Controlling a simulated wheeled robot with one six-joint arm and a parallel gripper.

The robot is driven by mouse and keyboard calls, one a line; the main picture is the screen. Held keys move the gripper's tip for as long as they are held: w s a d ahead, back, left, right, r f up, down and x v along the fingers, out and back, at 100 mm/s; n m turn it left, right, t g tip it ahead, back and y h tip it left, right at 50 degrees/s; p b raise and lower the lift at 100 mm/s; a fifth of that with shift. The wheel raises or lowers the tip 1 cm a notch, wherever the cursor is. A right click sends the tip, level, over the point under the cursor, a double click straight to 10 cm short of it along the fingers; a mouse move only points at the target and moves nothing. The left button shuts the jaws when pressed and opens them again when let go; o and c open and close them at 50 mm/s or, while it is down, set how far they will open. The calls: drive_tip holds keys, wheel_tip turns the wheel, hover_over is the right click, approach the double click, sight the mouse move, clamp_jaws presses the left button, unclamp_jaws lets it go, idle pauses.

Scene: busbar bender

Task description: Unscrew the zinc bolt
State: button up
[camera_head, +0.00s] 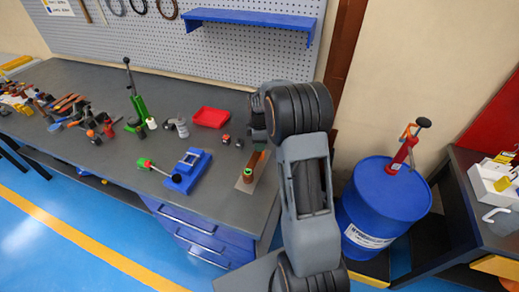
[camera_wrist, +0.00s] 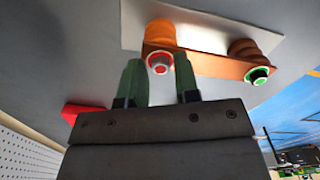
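An orange-copper bar (camera_wrist: 208,66) sits on two ribbed orange posts above a pale plate (camera_wrist: 205,25). I cannot tell by finish which is the zinc bolt. In the head view, the bar (camera_head: 254,165) stands at the bench's right end, green-ringed end nearer. My gripper (camera_wrist: 160,72) is open, its green fingertips on either side of the red-ringed bolt. Whether they touch it is unclear. My arm partly hides that end in the head view.
Left of the bar on the bench (camera_head: 75,80) are a blue vise-like device (camera_head: 188,172), a red tray (camera_head: 210,117) and a green lever tool (camera_head: 138,105). A blue drum (camera_head: 385,205) stands right of my arm. A pegboard wall rises behind.

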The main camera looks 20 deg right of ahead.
drive_tip(key=m, duration=0.5)
drive_tip(key=shift+m, duration=0.4)
drive_tip(key=shift+m, duration=0.5)
clamp_jaws()
